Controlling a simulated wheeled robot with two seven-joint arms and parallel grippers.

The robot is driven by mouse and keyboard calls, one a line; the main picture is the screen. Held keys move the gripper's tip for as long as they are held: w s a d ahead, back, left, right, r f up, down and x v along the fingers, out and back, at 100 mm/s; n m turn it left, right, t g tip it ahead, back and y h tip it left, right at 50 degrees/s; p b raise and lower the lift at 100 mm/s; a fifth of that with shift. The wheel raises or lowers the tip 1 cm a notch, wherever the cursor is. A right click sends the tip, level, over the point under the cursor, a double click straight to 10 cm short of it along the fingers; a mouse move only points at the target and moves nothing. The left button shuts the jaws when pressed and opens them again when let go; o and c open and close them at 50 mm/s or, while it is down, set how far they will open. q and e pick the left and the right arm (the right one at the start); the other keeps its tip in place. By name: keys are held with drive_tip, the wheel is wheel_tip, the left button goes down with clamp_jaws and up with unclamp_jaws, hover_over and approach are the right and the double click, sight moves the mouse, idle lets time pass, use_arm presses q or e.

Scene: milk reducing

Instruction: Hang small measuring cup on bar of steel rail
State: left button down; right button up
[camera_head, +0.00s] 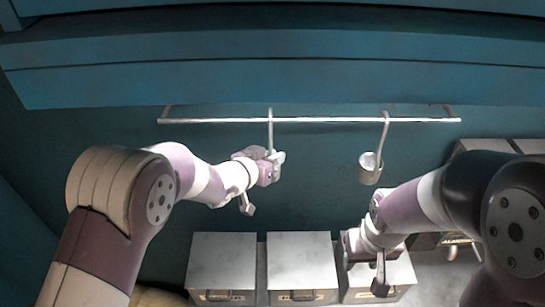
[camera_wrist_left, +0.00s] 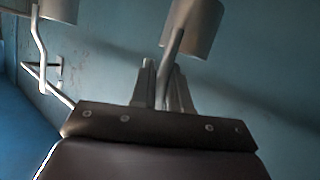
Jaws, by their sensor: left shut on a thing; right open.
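My left gripper (camera_head: 274,162) is shut on the thin handle of a metal measuring cup, below the middle of the steel rail (camera_head: 325,120). The handle (camera_head: 270,132) rises from the gripper, and its top overlaps the bar; I cannot tell whether it is hooked over it. In the left wrist view, the held cup (camera_wrist_left: 196,25) shows beyond the fingers (camera_wrist_left: 163,85), its handle between them. A second cup (camera_head: 370,168) hangs from the bar to the right; a cup also shows at the left wrist view's upper left (camera_wrist_left: 58,10). My right gripper (camera_head: 352,246) is open, low by the boxes.
Several pale metal boxes (camera_head: 221,262) stand in a row below the rail, one beside my right gripper. A blue overhang (camera_head: 270,80) runs just above the rail. The rail's left stretch is bare, as is the wall between the left gripper and the hanging cup.

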use_arm(q)
drive_tip(key=shift+s+a+r, duration=0.1)
drive_tip(key=shift+s+a, duration=0.1)
drive_tip(key=shift+s, duration=0.1)
drive_tip(key=c, duration=1)
unclamp_jaws()
drive_tip(key=shift+w+d, duration=0.15)
drive_tip(key=shift+w, duration=0.05)
use_arm(e)
drive_tip(key=shift+s, duration=0.1)
drive_tip(key=shift+a, duration=0.1)
